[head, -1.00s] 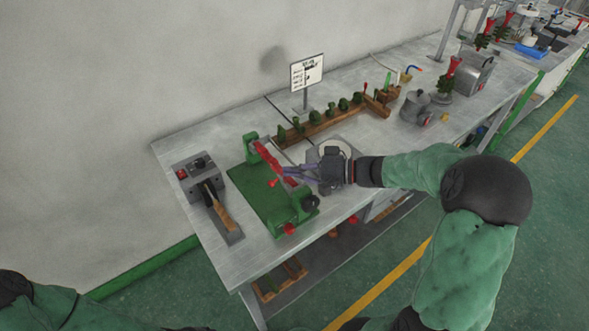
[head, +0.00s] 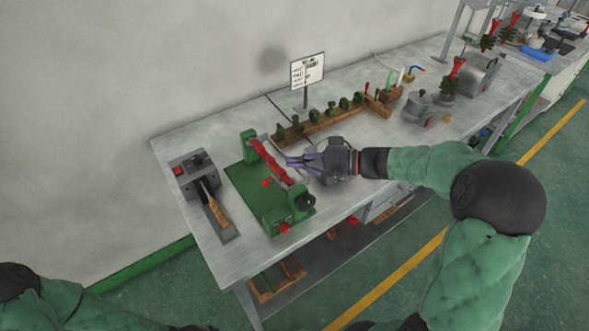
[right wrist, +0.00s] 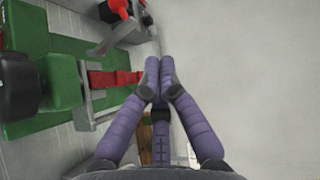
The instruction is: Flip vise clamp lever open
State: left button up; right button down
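The green vise (head: 245,178) stands on the near left part of the metal bench. A red bar (head: 267,157) runs along its top between green end blocks, and a small red handle (head: 266,182) sticks out beside it. My right gripper (head: 288,161) is just right of the red bar, pointing left. In the right wrist view, the purple fingers (right wrist: 160,64) have their tips close together with nothing seen between them. The red part (right wrist: 115,79) reaches up to the fingers there; I cannot tell whether they touch. My left gripper is out of view.
A grey box with a red button (head: 180,171) and a wooden-handled tool (head: 217,212) are left of the vise. A wooden rack of green pieces (head: 320,124) and a sign (head: 307,70) stand behind. A grey pot (head: 416,107) is farther right.

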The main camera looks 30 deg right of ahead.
jog(key=p+v, duration=0.1)
jog(key=v, duration=0.9)
jog(key=shift+r+p, duration=0.35)
jog(key=shift+p, duration=0.05)
